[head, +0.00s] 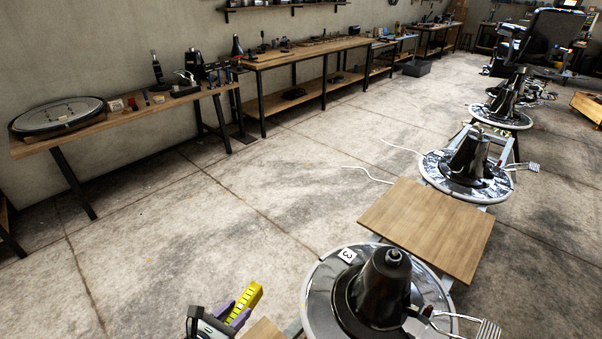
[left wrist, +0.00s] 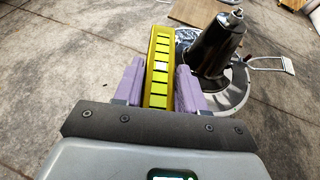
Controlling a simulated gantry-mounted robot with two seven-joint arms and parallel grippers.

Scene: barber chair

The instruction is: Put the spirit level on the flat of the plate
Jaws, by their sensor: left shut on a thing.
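The yellow spirit level (head: 247,299) shows at the bottom of the head view, left of the nearest round plate. It also shows in the left wrist view (left wrist: 158,60), pointing away from me. My left gripper (head: 233,313) has purple fingers shut on it, one on each side, and holds it clear of the plate. The nearest round metal plate (head: 318,288) carries a dark cone (head: 382,290) and a tag marked 3 (head: 347,255). In the left wrist view the plate (left wrist: 236,98) is right of the level, partly hidden by the cone and a finger. My right gripper is not in view.
A wooden board (head: 425,225) lies behind the plate. More round plates with cones (head: 470,165) stand in a row beyond it. A wire-ended footrest (head: 487,329) sticks out at the plate's right. Workbenches (head: 300,55) line the wall; open floor (head: 220,210) lies between.

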